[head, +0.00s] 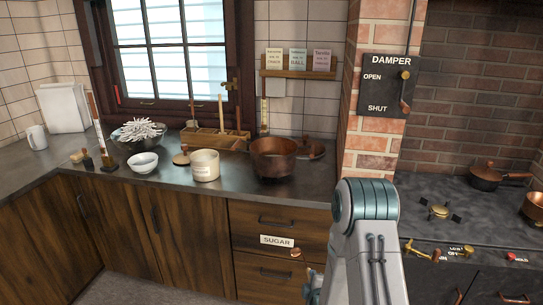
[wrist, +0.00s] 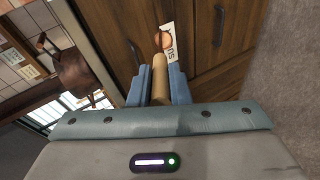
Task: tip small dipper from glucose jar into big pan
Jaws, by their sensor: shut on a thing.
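My gripper (wrist: 160,88) is shut on the pale wooden handle of the small dipper (wrist: 160,70), whose copper end points away from the fingers. In the head view the dipper's copper end (head: 296,253) shows low in front of the sugar drawer, with only a sliver of my gripper (head: 313,285) beside my arm. Whether the dipper holds anything cannot be told. The cream jar (head: 205,166) stands open on the counter, its label too small to read. The big copper pan (head: 273,158) stands right of it; a copper pan also shows in the wrist view (wrist: 76,76).
A round lid (head: 181,156) lies beside the jar. A wooden rack (head: 215,138) with upright handles stands behind. A white bowl (head: 144,162) and a bowl of white strips (head: 138,134) are left. A brick pillar (head: 370,110) separates the counter from the stove (head: 450,217) and its pans.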

